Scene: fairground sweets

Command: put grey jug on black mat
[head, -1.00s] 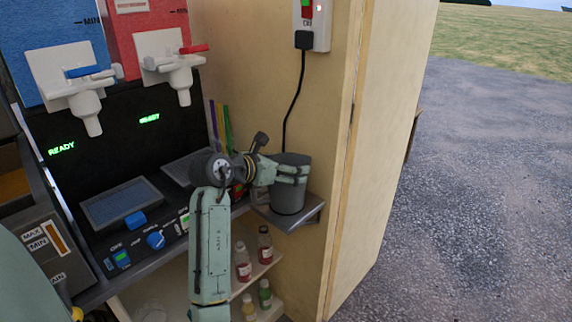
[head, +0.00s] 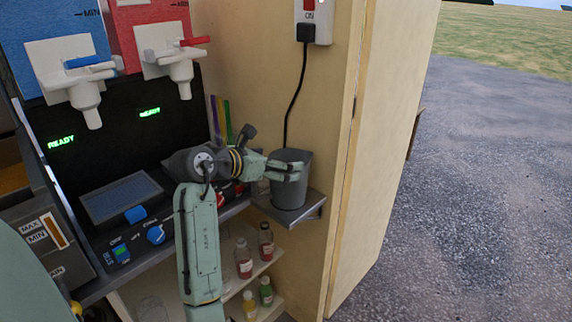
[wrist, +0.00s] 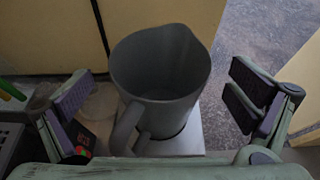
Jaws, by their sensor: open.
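The grey jug (head: 289,187) stands upright on a small grey wall shelf (head: 312,214) in the head view. In the wrist view the jug (wrist: 160,75) shows its open top, with its handle towards the camera and its spout at upper right. My gripper (head: 284,170) is at the jug's upper part. In the wrist view my gripper (wrist: 158,88) is open, one finger on each side of the jug, with visible gaps on both sides. I cannot pick out a black mat for certain in either view.
A machine with a blue tank (head: 55,40), a red tank (head: 145,20) and white taps stands at left. Several bottles (head: 243,258) sit on lower shelves. A black cable (head: 291,110) hangs from a wall socket behind the jug. A wooden panel (head: 375,170) stands right of the shelf.

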